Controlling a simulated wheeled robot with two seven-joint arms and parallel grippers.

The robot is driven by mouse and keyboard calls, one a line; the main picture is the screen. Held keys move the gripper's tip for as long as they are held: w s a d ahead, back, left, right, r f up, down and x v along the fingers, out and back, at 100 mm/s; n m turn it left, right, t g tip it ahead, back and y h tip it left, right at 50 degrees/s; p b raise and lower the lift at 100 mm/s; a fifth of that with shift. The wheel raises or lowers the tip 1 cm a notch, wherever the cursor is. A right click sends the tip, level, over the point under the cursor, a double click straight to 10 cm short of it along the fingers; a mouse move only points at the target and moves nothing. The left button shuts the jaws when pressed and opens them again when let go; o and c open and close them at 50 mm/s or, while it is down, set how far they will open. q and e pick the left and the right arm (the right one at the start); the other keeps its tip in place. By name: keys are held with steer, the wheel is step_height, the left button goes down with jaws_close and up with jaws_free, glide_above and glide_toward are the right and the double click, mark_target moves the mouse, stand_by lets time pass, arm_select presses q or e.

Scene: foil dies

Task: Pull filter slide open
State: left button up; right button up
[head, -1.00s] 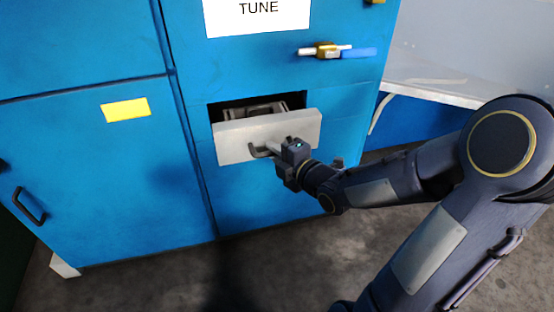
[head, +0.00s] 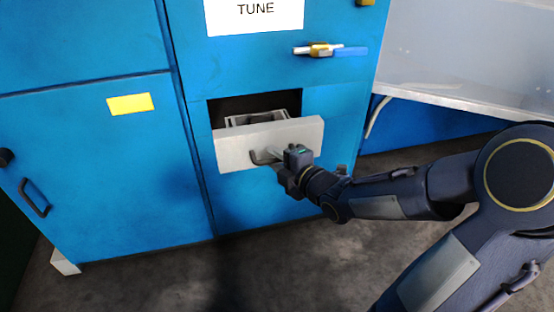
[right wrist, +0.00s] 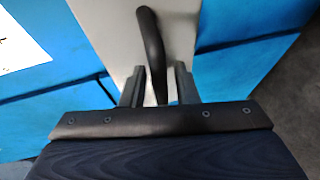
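The filter slide (head: 235,151) is a pale grey drawer front with a dark bar handle (head: 262,158), set low in the blue cabinet. It stands partly out of its opening, and a grey frame (head: 258,117) shows behind the front. My right gripper (head: 281,160) is at the handle from the right. In the right wrist view its two fingers (right wrist: 159,88) lie on either side of the dark handle (right wrist: 151,45), shut on it; the exact contact is hard to see. The slide's front (right wrist: 118,30) lies beyond. My left gripper is not in view.
A brass and blue valve handle (head: 325,49) sits above the slide, below a white TUNE sign (head: 255,12). A cabinet door with a yellow label (head: 130,104) and dark handle (head: 33,198) is at left. The floor (head: 200,275) in front is clear.

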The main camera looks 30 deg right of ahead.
steer(key=shift+o, duration=0.3)
steer(key=shift+s, duration=0.1)
steer(key=shift+s+d+r, duration=0.1)
steer(key=shift+s+r, duration=0.05)
steer(key=shift+s, duration=0.15)
steer(key=p+v, duration=0.2)
steer(key=v, duration=0.5)
steer(key=shift+p, duration=0.3)
steer(key=shift+d, duration=0.1)
